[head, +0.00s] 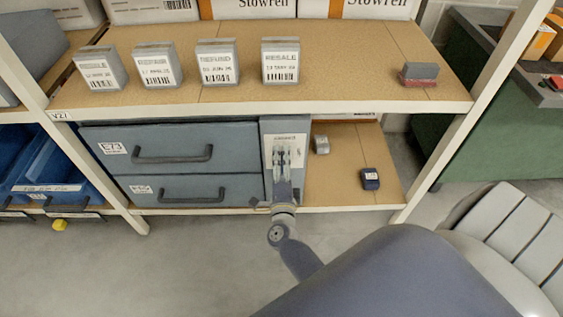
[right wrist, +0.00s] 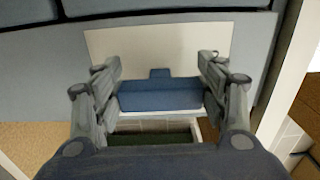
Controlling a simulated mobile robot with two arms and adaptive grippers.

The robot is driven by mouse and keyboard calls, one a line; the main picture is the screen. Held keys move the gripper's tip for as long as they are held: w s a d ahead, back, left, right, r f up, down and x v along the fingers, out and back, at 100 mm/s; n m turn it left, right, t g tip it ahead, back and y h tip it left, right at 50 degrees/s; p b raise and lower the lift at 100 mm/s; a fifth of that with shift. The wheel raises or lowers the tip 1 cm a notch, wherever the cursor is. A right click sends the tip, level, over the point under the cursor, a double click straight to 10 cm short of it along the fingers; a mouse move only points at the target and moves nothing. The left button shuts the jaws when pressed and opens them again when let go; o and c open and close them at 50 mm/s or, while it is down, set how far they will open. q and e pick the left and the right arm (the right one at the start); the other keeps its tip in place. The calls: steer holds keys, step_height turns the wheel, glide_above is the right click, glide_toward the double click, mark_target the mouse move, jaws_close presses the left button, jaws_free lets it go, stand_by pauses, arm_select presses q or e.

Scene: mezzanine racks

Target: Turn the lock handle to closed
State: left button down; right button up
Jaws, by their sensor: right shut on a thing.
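The lock handle (right wrist: 160,93) is a blue bar with a small tab on its top edge, lying level across the right wrist view. It sits in front of a pale plate (right wrist: 160,45) on the grey lock panel beside the drawers; the plate also shows in the head view (head: 299,140). My right gripper (head: 283,152) reaches the panel from the front, with one finger at each end of the handle, shut on it. The gripper hides the handle in the head view. Below the handle, a framed opening (right wrist: 150,138) shows dark green. My left gripper is not in view.
Two grey drawers (head: 180,155) with dark pull handles stand left of the panel. Grey labelled blocks (head: 218,62) and a red-and-grey stamp (head: 418,75) lie on the shelf above. Two small objects (head: 370,178) lie in the open bay right of the panel.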

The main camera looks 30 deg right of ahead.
steer(key=o, duration=1.1)
steer(key=shift+s+a, duration=0.1)
steer(key=shift+s, duration=0.1)
steer(key=v, duration=0.7)
